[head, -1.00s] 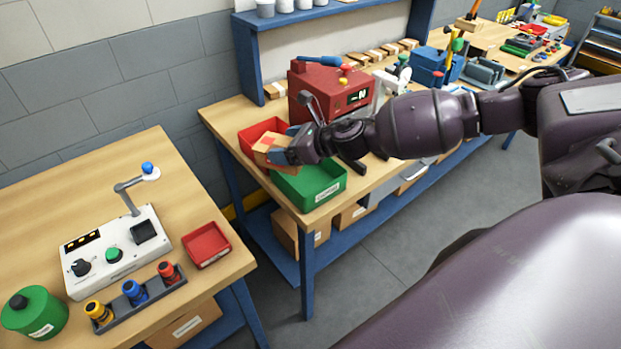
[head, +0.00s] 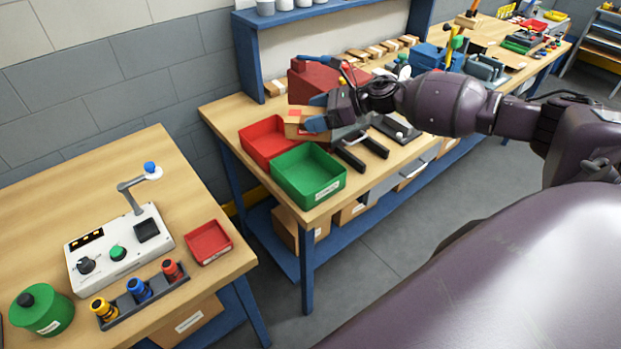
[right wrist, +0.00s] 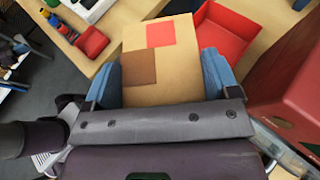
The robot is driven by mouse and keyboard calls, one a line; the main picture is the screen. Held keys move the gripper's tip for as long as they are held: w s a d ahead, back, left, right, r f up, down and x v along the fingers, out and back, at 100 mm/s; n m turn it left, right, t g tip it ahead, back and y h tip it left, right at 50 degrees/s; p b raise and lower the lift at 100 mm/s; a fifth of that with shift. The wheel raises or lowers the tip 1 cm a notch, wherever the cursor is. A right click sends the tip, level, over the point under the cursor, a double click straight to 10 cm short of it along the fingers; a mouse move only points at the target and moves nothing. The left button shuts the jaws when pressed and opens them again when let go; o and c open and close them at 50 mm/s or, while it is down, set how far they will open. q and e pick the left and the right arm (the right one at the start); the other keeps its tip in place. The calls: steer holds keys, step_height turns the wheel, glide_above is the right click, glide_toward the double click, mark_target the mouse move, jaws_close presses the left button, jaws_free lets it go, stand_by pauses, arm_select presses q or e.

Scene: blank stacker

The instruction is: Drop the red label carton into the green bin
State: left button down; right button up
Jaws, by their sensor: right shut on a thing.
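My right gripper (head: 317,113) is shut on a brown carton with a red label (head: 295,126) and holds it above the workbench, close to the back right side of the red bin. In the right wrist view the carton (right wrist: 165,80) sits between the two blue fingers, its red square label and a brown patch facing the camera. The green bin (head: 321,197) stands at the bench's front left corner, in front of the carton, and looks empty. My left gripper is not in view.
A red bin (head: 246,137) stands beside the green bin; its edge shows in the right wrist view (right wrist: 236,20). A red machine (head: 309,84) is behind my right gripper. A black-handled device (head: 362,158) lies right of the green bin. A separate table (head: 60,190) is at left.

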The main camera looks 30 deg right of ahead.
steer(key=shift+f+b, duration=0.3)
steer(key=shift+f, duration=0.45)
arm_select(q)
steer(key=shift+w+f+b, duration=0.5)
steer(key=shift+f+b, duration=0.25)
steer(key=shift+b, duration=0.4)
arm_select(e)
steer(key=shift+f, duration=2.15)
steer(key=o, duration=0.9)
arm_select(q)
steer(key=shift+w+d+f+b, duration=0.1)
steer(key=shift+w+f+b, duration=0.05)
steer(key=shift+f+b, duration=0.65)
arm_select(e)
steer(key=shift+v, duration=5.4)
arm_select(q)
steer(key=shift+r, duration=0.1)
arm_select(e)
steer(key=shift+r, duration=0.1)
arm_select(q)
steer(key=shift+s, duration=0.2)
arm_select(e)
steer(key=shift+d, duration=0.1)
